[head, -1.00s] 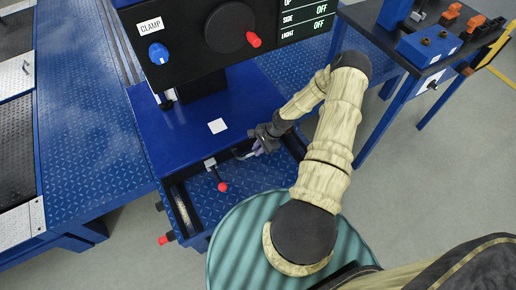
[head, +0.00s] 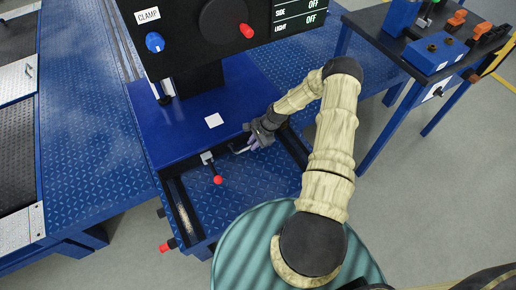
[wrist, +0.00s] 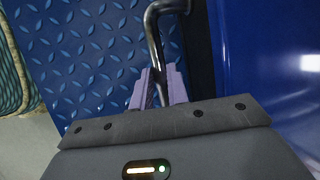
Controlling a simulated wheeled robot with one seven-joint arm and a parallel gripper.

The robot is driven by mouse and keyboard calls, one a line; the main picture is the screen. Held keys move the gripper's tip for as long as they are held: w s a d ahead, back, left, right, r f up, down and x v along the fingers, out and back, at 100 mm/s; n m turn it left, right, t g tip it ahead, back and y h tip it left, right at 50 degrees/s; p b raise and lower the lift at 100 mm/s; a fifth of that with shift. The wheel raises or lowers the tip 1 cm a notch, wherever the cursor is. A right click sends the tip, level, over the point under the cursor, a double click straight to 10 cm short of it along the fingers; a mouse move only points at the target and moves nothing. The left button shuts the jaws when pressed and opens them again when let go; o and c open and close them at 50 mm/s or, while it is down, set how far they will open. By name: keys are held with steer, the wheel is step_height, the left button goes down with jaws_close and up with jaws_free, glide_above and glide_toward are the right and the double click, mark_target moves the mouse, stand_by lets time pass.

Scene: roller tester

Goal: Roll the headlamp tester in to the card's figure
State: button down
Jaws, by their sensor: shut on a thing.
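The headlamp tester (head: 185,139) is a blue wheeled carriage with a black upper box (head: 203,54) in the head view. The box has a blue knob (head: 155,42) labelled CLAMP, a red-handled black wheel (head: 222,20) and a display (head: 299,18) reading OFF for SIDE and LIGHT. My gripper (head: 254,142) is at the tester's near right side. In the wrist view, its pale purple fingers (wrist: 158,84) are shut on a bent metal handle (wrist: 153,32). A red-ball lever (head: 217,180) stands left of it.
A blue tread-plate platform (head: 85,110) lies along the left. A bench (head: 425,60) with blue blocks and orange pieces stands at the right. A red-tipped peg (head: 167,246) sticks out of the tester's near left corner. Grey floor (head: 440,190) is open at the right.

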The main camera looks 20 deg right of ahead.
steer(key=shift+s, duration=0.1)
steer(key=c, duration=1.4)
jaws_free()
steer(key=shift+s, duration=0.1)
steer(key=shift+o, duration=0.2)
steer(key=shift+d+r, duration=0.1)
steer(key=shift+r, duration=0.1)
steer(key=p+v, duration=0.2)
steer(key=v, duration=1.5)
steer(key=shift+d, duration=0.15)
